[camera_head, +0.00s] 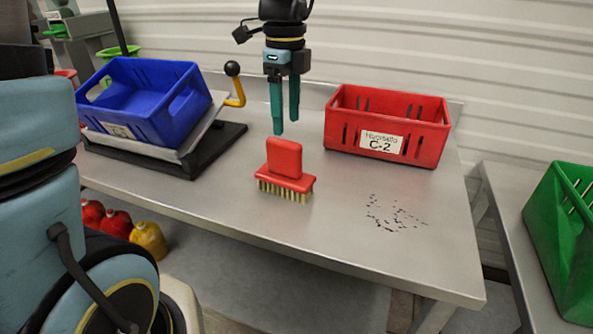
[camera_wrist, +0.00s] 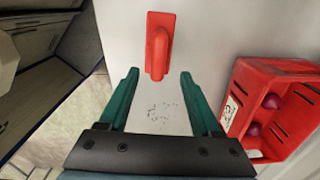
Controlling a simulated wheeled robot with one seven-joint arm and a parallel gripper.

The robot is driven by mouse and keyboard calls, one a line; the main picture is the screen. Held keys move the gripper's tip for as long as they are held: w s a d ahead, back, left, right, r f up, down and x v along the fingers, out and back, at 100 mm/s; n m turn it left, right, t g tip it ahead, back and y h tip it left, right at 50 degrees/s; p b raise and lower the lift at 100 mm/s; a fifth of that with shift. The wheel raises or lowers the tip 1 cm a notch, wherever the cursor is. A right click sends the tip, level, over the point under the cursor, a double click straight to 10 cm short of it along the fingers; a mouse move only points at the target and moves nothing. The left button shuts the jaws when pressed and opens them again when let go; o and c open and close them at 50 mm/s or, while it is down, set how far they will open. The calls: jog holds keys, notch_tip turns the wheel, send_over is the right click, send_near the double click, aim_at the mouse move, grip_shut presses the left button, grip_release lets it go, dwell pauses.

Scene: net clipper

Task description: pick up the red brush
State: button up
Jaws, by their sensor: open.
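The red brush (camera_head: 285,166) stands on the grey metal table, bristles down and its red block handle up. In the wrist view the brush (camera_wrist: 158,45) lies beyond my fingertips, roughly centred between them. My gripper (camera_head: 285,128) points down with its teal fingers apart, above the brush in the head view and not touching it. In the wrist view my gripper (camera_wrist: 159,75) is open with nothing between the fingers.
A red crate (camera_head: 338,134) labelled C-2 stands right of the brush; the wrist view shows round dark-red things inside. A blue crate (camera_head: 150,118) sits tilted on a black-based stand at left. Dark specks (camera_head: 392,215) lie on the table's front right. A green crate (camera_head: 560,240) is at far right.

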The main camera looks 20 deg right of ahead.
aim_at(284, 159)
notch_tip(284, 159, down, 5)
jog(key=shift+r, duration=0.1)
jog(key=shift+w+a+f+p, duration=0.15)
jog(key=shift+f+p, duration=0.35)
jog(key=shift+f, duration=0.95)
jog(key=shift+a+f+p, duration=0.2)
jog(key=shift+f+p, duration=0.3)
jog(key=shift+f, duration=0.9)
grip_shut()
